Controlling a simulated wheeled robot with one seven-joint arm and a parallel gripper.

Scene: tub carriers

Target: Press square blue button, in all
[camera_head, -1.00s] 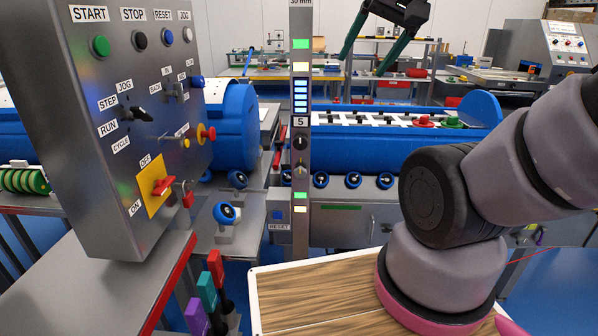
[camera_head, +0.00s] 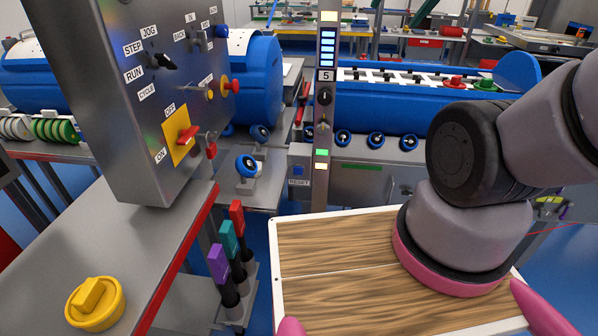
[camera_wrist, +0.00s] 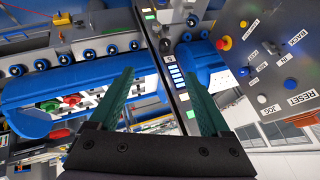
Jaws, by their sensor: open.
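A small square blue button (camera_head: 298,170) sits above a RESET label on the grey machine front, just left of the upright column, in the head view. I cannot make it out for sure in the wrist view. My gripper (camera_wrist: 160,74) is open and empty in the wrist view, its two green fingers apart on either side of the column. Nothing covers the button in the head view.
The column (camera_head: 323,120) with lights and knobs stands right beside the button. The grey control panel (camera_head: 160,110) with switches is at left. Red, teal and purple levers (camera_head: 229,235) rise in front. A wooden-topped board (camera_head: 335,245) lies below my arm.

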